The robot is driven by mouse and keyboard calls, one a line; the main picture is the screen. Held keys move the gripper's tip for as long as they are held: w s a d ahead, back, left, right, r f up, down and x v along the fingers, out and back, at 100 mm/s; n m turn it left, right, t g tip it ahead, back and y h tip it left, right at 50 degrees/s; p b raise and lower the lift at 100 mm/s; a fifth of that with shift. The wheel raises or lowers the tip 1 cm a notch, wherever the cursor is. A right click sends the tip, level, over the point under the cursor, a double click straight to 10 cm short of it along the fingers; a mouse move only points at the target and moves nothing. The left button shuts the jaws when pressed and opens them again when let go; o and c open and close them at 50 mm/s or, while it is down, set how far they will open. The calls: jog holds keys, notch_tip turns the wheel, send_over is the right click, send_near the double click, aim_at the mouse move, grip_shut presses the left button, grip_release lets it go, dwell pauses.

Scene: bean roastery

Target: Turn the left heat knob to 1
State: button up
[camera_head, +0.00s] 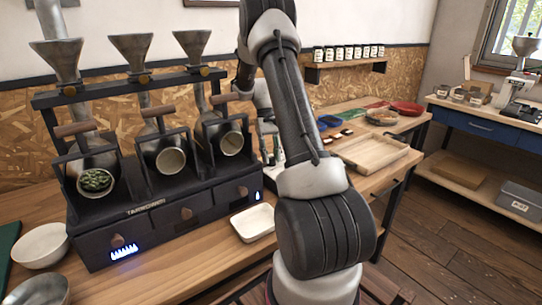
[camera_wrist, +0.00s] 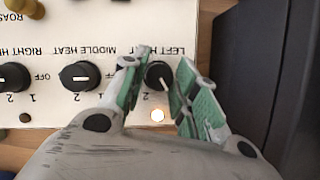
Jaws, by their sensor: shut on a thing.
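The left heat knob (camera_wrist: 157,75) is a round black knob with a white pointer line, on a cream panel (camera_wrist: 50,48) seen upside down in the wrist view. My gripper (camera_wrist: 166,78) has its green fingers on either side of this knob and is shut on it. The pointer slants toward the lower right in the picture. A 2 shows below the knob; the marks to its right are hidden by a finger. In the head view my gripper (camera_head: 272,148) shows only partly behind my arm, and the knobs are hidden.
The middle heat knob (camera_wrist: 80,76) and right heat knob (camera_wrist: 15,77) sit in the same row. A lit white lamp (camera_wrist: 157,115) is below the left knob. The black roaster (camera_head: 140,226) shows several blue flames at left and a small one at right. A white tray (camera_head: 254,222) stands in front.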

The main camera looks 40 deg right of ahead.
dwell(0.3)
jog(key=o, duration=1)
jog(key=shift+c, duration=0.2)
jog(key=v, duration=1.2)
